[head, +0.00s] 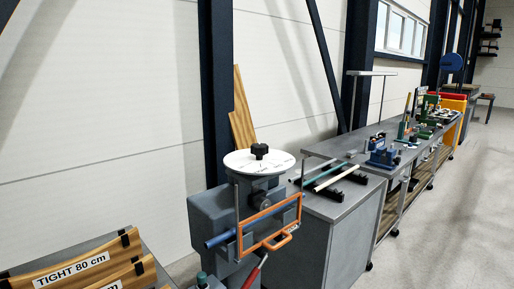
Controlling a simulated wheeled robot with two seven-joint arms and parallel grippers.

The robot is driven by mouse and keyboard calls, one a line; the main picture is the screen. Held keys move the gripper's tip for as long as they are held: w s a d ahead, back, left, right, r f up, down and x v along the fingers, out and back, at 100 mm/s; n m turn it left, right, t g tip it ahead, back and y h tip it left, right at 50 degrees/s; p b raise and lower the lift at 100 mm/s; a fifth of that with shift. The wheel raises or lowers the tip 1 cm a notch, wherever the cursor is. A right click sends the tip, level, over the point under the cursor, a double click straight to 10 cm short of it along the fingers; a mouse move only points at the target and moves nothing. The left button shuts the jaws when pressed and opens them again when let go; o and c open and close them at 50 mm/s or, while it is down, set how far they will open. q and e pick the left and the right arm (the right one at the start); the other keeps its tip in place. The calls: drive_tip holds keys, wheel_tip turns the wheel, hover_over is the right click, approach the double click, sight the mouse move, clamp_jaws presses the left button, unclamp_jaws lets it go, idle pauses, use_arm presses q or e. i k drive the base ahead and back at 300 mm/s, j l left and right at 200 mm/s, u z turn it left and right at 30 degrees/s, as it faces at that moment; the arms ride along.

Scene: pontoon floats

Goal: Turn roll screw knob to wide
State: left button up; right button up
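A black knob (259,150) sits at the centre of a round white dial (240,163) on top of a grey machine (215,212). I take it to be the roll screw knob. The dial has dark markings that are too small to read, so I cannot tell the setting. A second dark round knob (262,200) is on the machine's front side. An orange frame (262,224) and a blue roller (222,240) are at the machine's front. Neither of my grippers is in view.
Wooden curved boards, one labelled "TIGHT 80 cm" (71,270), are at the lower left. A red handle (256,271) slants below the orange frame. A grey bench (345,195) with rods and tools stands right of the machine. Clear floor (450,220) lies at the right.

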sight(259, 149)
drive_tip(key=i+l+u, duration=0.1)
drive_tip(key=l, duration=0.3)
drive_tip(key=i+l, duration=0.2)
drive_tip(key=l, duration=0.25)
drive_tip(key=i+l+u, duration=0.15)
drive_tip(key=l, duration=0.25)
